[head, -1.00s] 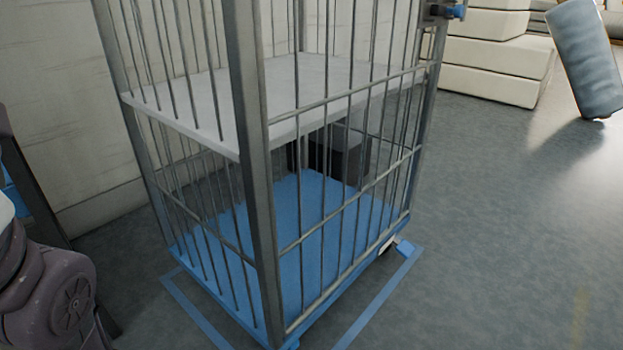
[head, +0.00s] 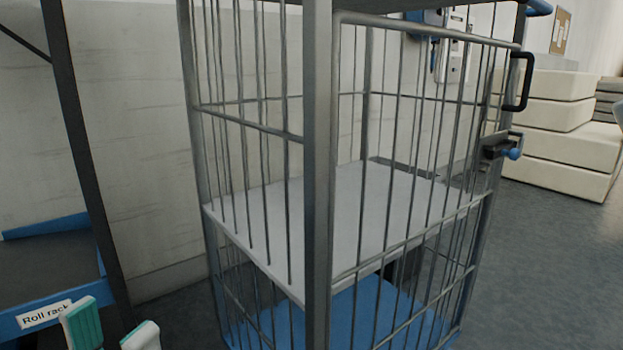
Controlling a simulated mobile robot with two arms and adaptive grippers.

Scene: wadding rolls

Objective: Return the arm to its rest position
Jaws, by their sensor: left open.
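My left gripper (head: 112,330) shows at the bottom left edge. Its two pale fingertips, one with a teal pad facing up, stand apart with nothing between them. It is in front of the roll rack (head: 88,190) and left of the cage trolley (head: 318,190), touching neither as far as I can see. The rest of the left arm is below the picture. My right gripper is out of view.
The barred cage trolley fills the middle, with an empty grey-white shelf (head: 345,225), a blue floor (head: 360,310), a black handle (head: 520,80) and a blue-knobbed latch (head: 500,147). White stacked blocks (head: 560,145) stand behind right. Grey floor at right is clear.

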